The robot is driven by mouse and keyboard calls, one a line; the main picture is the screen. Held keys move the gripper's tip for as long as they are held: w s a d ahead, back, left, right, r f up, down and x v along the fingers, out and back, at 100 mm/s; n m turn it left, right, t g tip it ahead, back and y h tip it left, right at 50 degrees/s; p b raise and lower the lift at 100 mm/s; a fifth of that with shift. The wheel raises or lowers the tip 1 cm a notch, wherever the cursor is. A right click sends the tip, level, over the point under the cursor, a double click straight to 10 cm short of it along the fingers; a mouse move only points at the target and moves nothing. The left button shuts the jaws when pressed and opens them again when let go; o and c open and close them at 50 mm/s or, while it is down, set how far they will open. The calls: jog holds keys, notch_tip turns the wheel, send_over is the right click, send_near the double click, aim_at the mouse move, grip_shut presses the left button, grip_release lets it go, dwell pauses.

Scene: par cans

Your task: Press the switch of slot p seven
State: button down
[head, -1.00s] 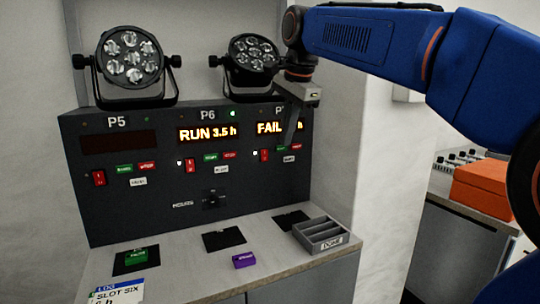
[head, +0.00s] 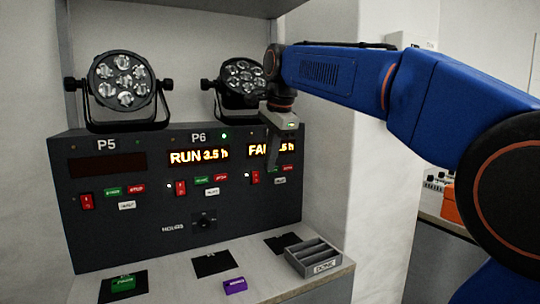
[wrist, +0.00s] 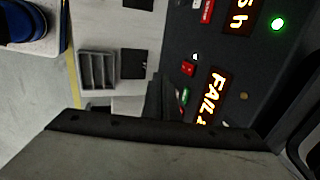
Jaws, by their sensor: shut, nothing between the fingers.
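The third slot of the dark panel, right of P6, has a lit display (head: 258,149) reading FAIL and part of an hours figure. Its label is hidden behind my gripper. Its red rocker switch (head: 255,177) is below the display; a red switch also shows beside the FAIL display in the wrist view (wrist: 188,68). My gripper (head: 272,167) is shut and empty, pointing down in front of this display, just right of and slightly above the switch in the picture. I cannot tell whether it touches the panel.
P5 (head: 107,144) has a dark display; P6 (head: 198,136) reads RUN 3.5 h. Two par cans (head: 122,82) (head: 240,80) stand on top. A grey DONE tray (head: 312,256), a green block (head: 123,283) and a purple block (head: 235,286) are on the counter. A wall stands to the right.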

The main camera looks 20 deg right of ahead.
aim_at(256, 177)
jog(key=w+a+f, duration=0.1)
jog(key=w+f, duration=0.4)
jog(key=f, duration=0.1)
jog(key=shift+w+f, duration=0.25)
jog(key=shift+w, duration=0.15)
jog(key=shift+w, duration=0.1)
jog(key=shift+w+f+t, duration=0.1)
jog(key=shift+t, duration=0.3)
jog(key=shift+r, duration=0.2)
jog(key=shift+r, duration=0.6)
